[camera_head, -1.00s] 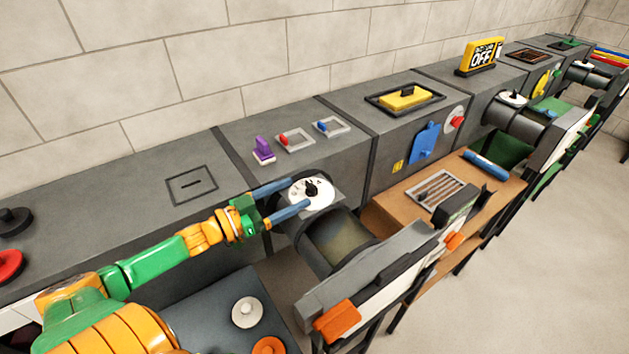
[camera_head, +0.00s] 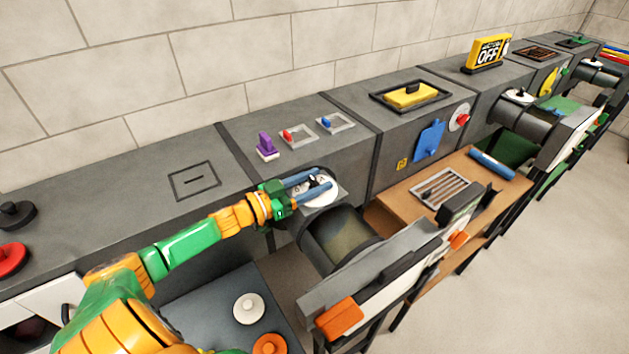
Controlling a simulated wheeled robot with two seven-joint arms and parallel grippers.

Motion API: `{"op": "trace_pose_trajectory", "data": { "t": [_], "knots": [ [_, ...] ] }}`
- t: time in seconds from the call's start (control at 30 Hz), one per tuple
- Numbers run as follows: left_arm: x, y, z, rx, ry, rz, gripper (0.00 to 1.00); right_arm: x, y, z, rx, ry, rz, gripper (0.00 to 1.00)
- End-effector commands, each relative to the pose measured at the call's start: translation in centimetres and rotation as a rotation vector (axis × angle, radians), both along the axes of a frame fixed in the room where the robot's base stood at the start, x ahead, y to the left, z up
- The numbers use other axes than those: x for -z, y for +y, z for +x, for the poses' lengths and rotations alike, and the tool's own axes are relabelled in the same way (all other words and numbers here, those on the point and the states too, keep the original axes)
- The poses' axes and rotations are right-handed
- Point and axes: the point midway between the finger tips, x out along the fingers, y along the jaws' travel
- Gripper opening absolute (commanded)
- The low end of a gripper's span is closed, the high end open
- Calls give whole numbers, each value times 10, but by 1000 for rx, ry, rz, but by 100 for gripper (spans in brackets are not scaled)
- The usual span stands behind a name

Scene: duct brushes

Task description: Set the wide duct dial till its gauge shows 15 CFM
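A round white dial (camera_head: 329,198) with a black centre knob (camera_head: 313,182) sits on top of the nearest thick duct (camera_head: 340,238). My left gripper (camera_head: 326,179) reaches over the dial from the left, its two blue fingers on either side of the knob. The fingers are apart, but I cannot tell whether they press on the knob. They hide much of the dial face, and its marks are too small to read. I see no readable CFM figure. My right gripper is not in view.
Beside the dial are a purple switch (camera_head: 266,146) and small red and blue sliders. Farther along stand a second duct with a white dial (camera_head: 517,96) and a yellow OFF sign (camera_head: 488,53). An orange block (camera_head: 339,318) and a white knob (camera_head: 248,309) are in front.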

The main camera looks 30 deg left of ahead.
Motion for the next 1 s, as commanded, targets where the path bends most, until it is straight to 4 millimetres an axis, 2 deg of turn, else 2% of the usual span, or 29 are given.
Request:
{"op": "trace_pose_trajectory", "data": {
  "t": [0.03, 0.1, 0.37, 0.7, 1.0],
  "knots": [
    [0, 0, 0, 0, 0, 0, 12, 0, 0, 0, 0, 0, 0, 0],
    [0, 0, 0, 0, 0, 0, 0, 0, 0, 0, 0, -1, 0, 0],
    [-4, 0, -1, -44, 2, -4, 0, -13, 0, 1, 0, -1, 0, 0],
    [-5, -1, -1, -264, 2, -10, 0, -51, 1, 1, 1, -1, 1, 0],
    [-2, -1, 0, -438, 1, -6, 0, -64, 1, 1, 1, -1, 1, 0]
  ]
}}
